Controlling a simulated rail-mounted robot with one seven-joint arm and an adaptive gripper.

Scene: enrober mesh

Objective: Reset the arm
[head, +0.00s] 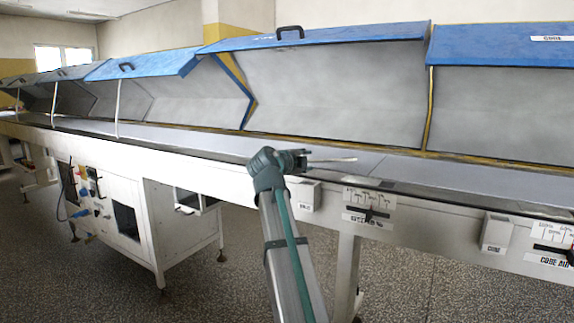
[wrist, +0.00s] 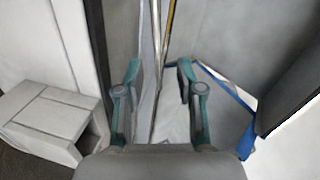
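My gripper (head: 303,159) is over the front edge of the long conveyor, near the middle of the head view, and points right. In the wrist view the two teal and grey fingers (wrist: 158,70) stand apart, with no object clearly held between them. A thin pale piece (head: 333,159) shows just right of the gripper in the head view. I cannot tell whether it touches the gripper. My arm rises from the bottom of the head view and hides part of the machine's front.
The conveyor's grey belt (head: 190,136) runs the whole width. Raised blue-topped hoods (head: 330,85) stand behind it. Small white boxes (head: 304,195) jut from the front panel; one white box (wrist: 50,120) is left of the gripper in the wrist view. Speckled floor (head: 225,270) lies in front.

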